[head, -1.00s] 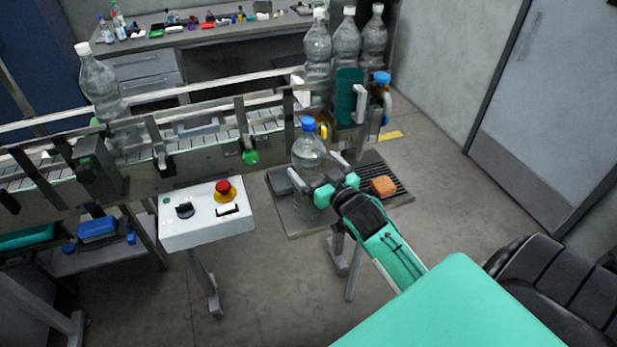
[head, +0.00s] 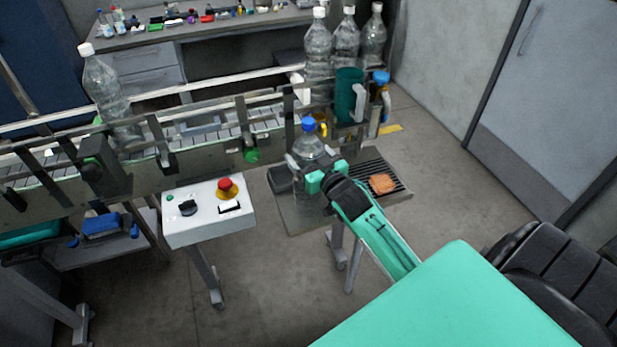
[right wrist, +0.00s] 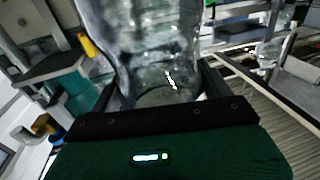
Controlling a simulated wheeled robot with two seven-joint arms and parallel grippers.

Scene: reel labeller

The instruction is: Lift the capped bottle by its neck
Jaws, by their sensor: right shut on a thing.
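The capped bottle (head: 310,146) is clear with a blue cap and stands upright at the small metal stand (head: 305,218). My right gripper (head: 316,168) is shut on it below the cap, around the body rather than the neck as far as I can see. In the right wrist view the clear bottle (right wrist: 145,45) fills the space between the two dark fingers (right wrist: 158,90); its cap is out of that view. My left gripper is not in view.
An orange sponge (head: 382,184) lies on the stand's grille. A green jug (head: 347,98) and a blue-capped spray bottle (head: 379,100) are behind. The conveyor (head: 190,150) carries white-capped bottles. A control box with a red button (head: 208,212) stands left.

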